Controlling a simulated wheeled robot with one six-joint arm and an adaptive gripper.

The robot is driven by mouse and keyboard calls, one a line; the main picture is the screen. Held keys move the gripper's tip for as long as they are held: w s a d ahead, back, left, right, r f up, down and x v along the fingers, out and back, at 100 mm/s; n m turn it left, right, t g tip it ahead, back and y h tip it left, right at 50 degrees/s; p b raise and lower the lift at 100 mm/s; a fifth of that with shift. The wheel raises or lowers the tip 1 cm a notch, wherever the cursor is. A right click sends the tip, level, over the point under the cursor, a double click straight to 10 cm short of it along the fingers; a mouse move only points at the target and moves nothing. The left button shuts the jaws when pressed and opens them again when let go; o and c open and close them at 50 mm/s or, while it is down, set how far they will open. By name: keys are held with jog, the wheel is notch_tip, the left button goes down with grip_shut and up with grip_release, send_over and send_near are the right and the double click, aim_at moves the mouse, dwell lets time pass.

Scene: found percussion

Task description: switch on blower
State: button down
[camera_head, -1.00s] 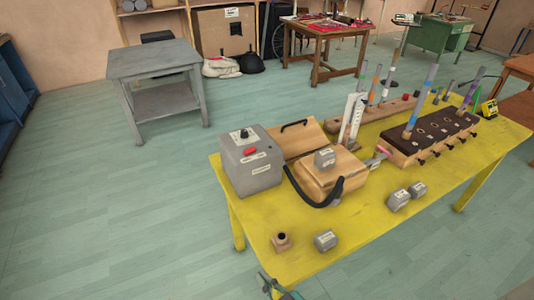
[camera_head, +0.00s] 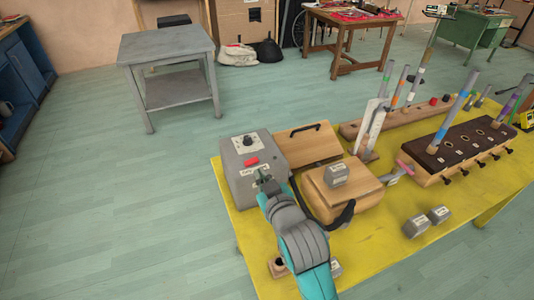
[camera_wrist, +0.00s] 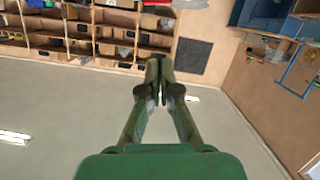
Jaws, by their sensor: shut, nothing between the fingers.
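The blower appears to be the grey box (camera_head: 253,180) at the left end of the yellow table, with a dark knob (camera_head: 247,141) and a red switch (camera_head: 251,161) on its top. My gripper (camera_head: 264,176) is in front of the box's label side, close below the red switch in the picture. I cannot tell whether it touches the box. Its fingers also show in the wrist view (camera_wrist: 157,72), shut with nothing between them. The box is not seen in the wrist view.
A black hose (camera_head: 343,215) runs by the wooden bellows box (camera_head: 360,198), which bears a grey weight (camera_head: 336,174). More weights (camera_head: 416,225) and a dark-topped pipe chest (camera_head: 440,150) stand to the right. A grey side table (camera_head: 165,48) stands behind on open floor.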

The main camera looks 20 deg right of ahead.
jog(key=shift+w+d+r, duration=0.5)
jog(key=shift+w+r, duration=0.1)
send_over(256, 161)
jog(key=s+a, duration=0.1)
jog(key=s, duration=0.1)
jog(key=shift+s+a+f, duration=0.1)
jog(key=shift+f, duration=0.45)
jog(key=shift+s+a+f, duration=0.1)
jog(key=shift+f, duration=0.4)
jog(key=f, duration=0.3)
jog(key=shift+w+d, duration=0.3)
jog(key=shift+w, duration=0.1)
jog(key=shift+d+f, duration=0.15)
jog(key=shift+f, duration=0.45)
